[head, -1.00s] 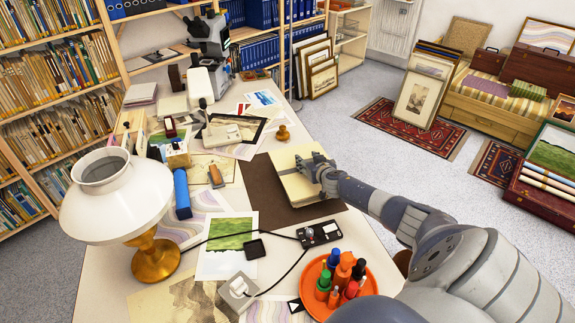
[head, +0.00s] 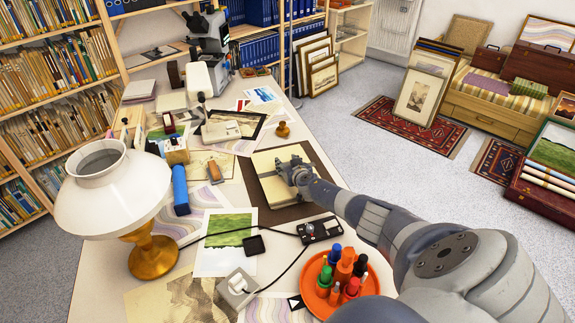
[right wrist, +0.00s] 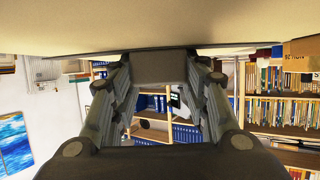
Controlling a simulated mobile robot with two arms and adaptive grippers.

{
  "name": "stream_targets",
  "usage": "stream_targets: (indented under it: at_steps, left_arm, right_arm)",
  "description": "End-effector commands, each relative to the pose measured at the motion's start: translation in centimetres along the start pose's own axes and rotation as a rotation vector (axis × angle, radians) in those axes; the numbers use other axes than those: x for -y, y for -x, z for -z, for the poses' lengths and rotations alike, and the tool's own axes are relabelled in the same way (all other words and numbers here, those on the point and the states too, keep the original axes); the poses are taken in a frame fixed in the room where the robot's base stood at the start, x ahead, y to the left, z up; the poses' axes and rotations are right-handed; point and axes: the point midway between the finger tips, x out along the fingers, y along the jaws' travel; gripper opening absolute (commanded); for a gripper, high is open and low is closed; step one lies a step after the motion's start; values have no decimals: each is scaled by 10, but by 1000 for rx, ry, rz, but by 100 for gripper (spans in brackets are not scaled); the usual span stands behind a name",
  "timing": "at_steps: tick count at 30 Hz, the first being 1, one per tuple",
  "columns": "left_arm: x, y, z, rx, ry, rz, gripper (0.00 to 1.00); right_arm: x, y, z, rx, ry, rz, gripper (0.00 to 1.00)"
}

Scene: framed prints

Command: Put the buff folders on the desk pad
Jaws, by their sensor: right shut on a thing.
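The buff folders (head: 269,184) show as a flat cream stack over the dark brown desk pad (head: 281,214) in the head view. The pad shows along the stack's left, front and right sides. My right gripper (head: 290,168) is shut on the folders at their right edge. I cannot tell whether the stack touches the pad or hangs just above it. In the right wrist view, the pale underside or face of the folders (right wrist: 150,25) fills the top, close to the fingers. My left gripper is not in view.
A white lamp (head: 112,200) stands at left. Prints, a blue roll (head: 180,190) and a brown stamp (head: 283,130) surround the pad.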

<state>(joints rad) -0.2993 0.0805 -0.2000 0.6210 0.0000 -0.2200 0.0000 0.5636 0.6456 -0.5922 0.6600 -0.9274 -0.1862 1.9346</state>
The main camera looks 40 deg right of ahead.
Motion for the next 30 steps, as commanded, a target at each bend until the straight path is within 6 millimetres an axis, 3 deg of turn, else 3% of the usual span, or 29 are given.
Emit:
stream_targets:
  at_steps: [9,10,12,26,30]
  left_arm:
    - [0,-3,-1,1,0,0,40]
    - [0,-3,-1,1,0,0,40]
    - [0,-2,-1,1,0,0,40]
    - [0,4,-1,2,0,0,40]
    - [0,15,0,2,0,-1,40]
  right_arm:
    - [0,-1,0,-4,-2,0,0]
    - [0,-1,-3,0,0,0,44]
    - [0,0,-2,0,0,0,60]
    - [0,2,4,0,1,0,62]
    - [-1,15,4,1,2,1,62]
